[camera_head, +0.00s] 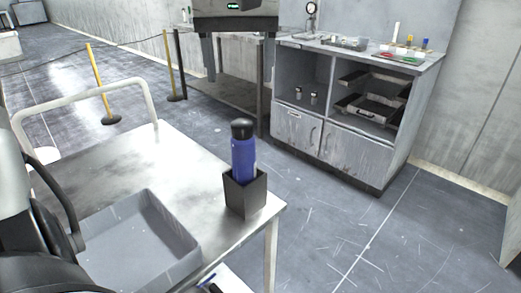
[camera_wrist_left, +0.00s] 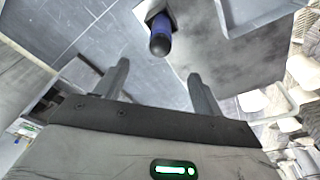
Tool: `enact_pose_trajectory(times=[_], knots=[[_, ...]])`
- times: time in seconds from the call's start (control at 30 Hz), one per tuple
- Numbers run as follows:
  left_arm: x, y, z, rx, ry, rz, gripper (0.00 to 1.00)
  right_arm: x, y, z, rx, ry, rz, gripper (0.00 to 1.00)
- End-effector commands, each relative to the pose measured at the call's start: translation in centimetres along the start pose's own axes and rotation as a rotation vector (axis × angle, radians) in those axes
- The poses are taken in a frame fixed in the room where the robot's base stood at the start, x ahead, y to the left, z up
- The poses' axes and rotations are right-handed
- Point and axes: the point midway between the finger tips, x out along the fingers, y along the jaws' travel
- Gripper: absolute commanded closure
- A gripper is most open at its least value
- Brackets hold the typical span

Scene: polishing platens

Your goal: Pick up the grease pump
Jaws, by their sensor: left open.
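The grease pump appears to be the blue cylinder with a black cap (camera_head: 243,152). It stands upright in a dark square holder (camera_head: 245,196) at the near right corner of the metal cart. In the left wrist view, the pump (camera_wrist_left: 160,34) shows cap toward the camera, ahead of the fingers and roughly in line with the gap between them. My left gripper (camera_wrist_left: 160,82) is open and empty, apart from the pump. In the head view my left arm fills the lower left, and its fingertips are hard to make out. My right gripper is not in view.
A grey tray (camera_head: 137,238) lies on the cart top (camera_head: 100,172) left of the holder. The cart has a tubular handle (camera_head: 82,88). A grey cabinet (camera_head: 338,147) stands behind, with small items on top. The floor right of the cart is clear.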

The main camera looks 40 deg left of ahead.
Motion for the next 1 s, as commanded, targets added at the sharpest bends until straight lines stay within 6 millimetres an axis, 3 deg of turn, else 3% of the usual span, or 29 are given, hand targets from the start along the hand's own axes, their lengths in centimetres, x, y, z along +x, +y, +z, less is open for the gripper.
enact_pose_trajectory(times=[0.4,0.67,1.0], knots=[[8.5,0.0,0.1,0.000,-0.007,-0.002,0.32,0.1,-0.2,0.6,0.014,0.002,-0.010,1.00],[10.5,0.0,0.1,-0.001,-0.005,0.000,0.32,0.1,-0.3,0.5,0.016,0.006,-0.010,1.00],[15.0,0.2,0.1,-0.002,-0.007,0.000,0.32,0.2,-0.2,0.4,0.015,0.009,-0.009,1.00]])
